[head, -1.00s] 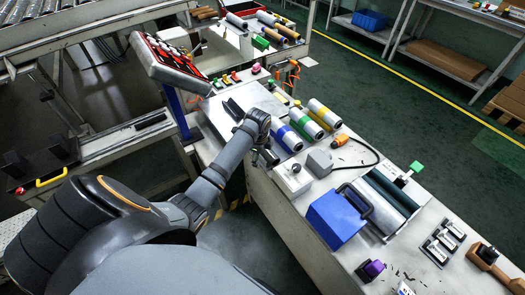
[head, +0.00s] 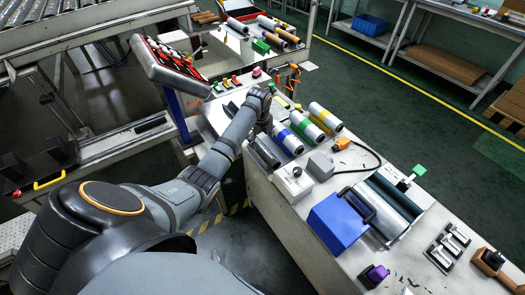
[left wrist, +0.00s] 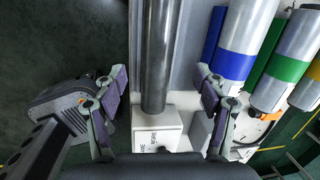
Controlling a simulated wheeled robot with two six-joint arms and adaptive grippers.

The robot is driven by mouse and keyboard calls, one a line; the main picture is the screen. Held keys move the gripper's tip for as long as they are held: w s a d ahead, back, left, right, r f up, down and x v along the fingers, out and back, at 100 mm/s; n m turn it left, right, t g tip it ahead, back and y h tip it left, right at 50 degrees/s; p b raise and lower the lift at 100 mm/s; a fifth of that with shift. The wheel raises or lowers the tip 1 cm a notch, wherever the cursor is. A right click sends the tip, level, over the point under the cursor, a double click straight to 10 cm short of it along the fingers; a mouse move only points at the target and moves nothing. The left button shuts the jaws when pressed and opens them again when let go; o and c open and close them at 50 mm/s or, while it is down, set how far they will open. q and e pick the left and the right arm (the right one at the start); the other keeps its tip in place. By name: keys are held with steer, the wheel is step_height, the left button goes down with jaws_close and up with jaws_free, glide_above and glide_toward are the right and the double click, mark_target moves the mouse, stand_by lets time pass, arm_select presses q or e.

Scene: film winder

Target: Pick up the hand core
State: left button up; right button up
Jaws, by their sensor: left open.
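In the left wrist view, a grey metal tube (left wrist: 156,55), which may be the hand core, runs lengthwise between the fingers of my left gripper (left wrist: 163,78). The fingers are spread wide, with a gap on each side of the tube. The near end of the tube is at a white box (left wrist: 158,128) with small print on it. The arm and hand hide most of the tube there. My right gripper is not in view.
Silver rolls with blue (head: 290,140), green (head: 308,129) and yellow (head: 325,117) bands lie close to the right of the hand.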

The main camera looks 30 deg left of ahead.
mark_target(262, 147)
arm_select(q)
steer(key=f, duration=0.5)
steer(key=shift+w+a, duration=0.15)
steer(key=shift+w, duration=0.1)
jaws_close()
